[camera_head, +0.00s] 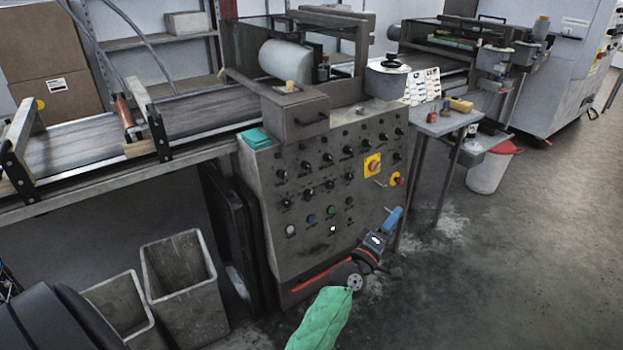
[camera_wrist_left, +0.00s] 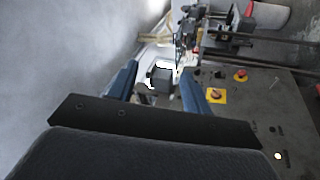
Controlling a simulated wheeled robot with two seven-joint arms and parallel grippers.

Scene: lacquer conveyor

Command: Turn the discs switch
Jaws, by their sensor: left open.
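The grey control panel (camera_head: 310,250) carries rows of small black knobs (camera_head: 328,157), with labels too small to read, so I cannot tell which one is the discs switch. A red rotary switch on a yellow plate (camera_head: 373,165) is at its upper right; it also shows in the left wrist view (camera_wrist_left: 216,96). My left gripper (camera_head: 393,217) is in front of the panel's lower right, below that switch, apparently not touching it. In the left wrist view its blue fingers (camera_wrist_left: 162,78) are apart with nothing between them. My right gripper is out of view.
A red emergency button (camera_head: 397,180) sits beside the yellow plate, also in the left wrist view (camera_wrist_left: 240,75). A lit lamp (camera_head: 333,228) is lower on the panel. A small table (camera_head: 440,124) stands right of it, a grey bin (camera_head: 180,285) to the left. The floor at right is clear.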

